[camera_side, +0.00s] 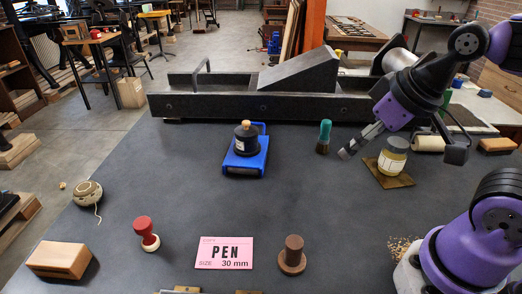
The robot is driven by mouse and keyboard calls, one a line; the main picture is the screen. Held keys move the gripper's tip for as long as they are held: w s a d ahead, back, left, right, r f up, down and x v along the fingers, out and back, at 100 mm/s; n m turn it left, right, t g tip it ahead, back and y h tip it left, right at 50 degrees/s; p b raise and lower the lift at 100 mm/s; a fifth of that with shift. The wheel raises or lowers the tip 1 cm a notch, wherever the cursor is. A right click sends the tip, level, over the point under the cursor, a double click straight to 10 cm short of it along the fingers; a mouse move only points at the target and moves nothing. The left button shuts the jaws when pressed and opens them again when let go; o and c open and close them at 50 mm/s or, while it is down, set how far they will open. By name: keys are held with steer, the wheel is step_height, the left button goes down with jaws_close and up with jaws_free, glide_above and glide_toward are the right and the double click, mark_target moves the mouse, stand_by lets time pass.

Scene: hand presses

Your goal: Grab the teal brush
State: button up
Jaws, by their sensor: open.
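The teal brush (325,132) stands upright on the dark table toward the back, right of the middle, with its dark bristle end down. My gripper (352,148) comes in from the right and is open and empty. Its fingers are just to the right of the brush and a little lower in the picture. I see a gap between the fingers and the brush.
A jar (393,156) on a small board stands close to my gripper's right. A dark wedge (302,72) and rail stand behind. The table's middle is clear.

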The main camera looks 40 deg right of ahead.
steer(key=shift+c, duration=0.8)
